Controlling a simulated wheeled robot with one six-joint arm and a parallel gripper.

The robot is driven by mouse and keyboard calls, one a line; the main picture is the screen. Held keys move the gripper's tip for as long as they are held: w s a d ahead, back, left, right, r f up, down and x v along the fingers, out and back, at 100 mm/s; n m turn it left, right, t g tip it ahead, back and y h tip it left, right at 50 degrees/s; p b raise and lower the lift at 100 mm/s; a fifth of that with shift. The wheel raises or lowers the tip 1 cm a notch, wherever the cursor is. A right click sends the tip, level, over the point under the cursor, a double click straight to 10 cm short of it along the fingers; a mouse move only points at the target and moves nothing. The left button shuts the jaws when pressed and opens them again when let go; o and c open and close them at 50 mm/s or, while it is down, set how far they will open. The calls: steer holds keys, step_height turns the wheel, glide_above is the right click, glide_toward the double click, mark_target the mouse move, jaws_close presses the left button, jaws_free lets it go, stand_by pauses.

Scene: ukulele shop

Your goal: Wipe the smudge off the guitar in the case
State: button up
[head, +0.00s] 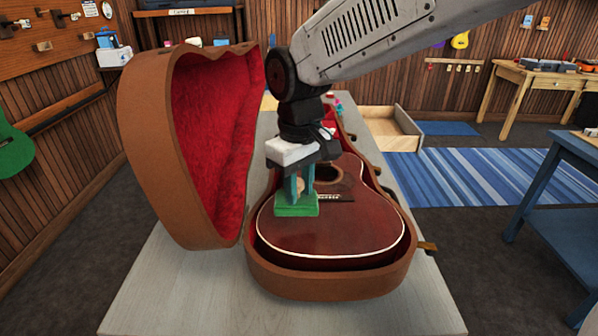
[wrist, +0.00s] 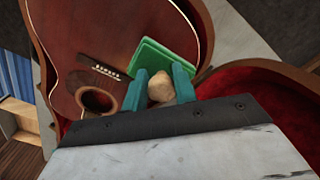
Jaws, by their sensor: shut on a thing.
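The dark red guitar (head: 345,228) lies face up in the open brown case (head: 330,286); its body also shows in the wrist view (wrist: 95,45). My gripper (head: 300,186) points down over the guitar's left side, beside the bridge. Its teal fingers (wrist: 161,88) are shut on the tan knob (wrist: 159,87) of a green wiping pad (head: 297,208). The pad, also in the wrist view (wrist: 150,62), is at the guitar's top; I cannot tell whether it touches. No smudge shows; one could be hidden under the pad.
The case lid (head: 150,160), lined in red, stands open close to the left of my gripper. The case rests on a pale table (head: 180,295), with bare room in front and at both sides.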

steer(key=shift+r, duration=1.5)
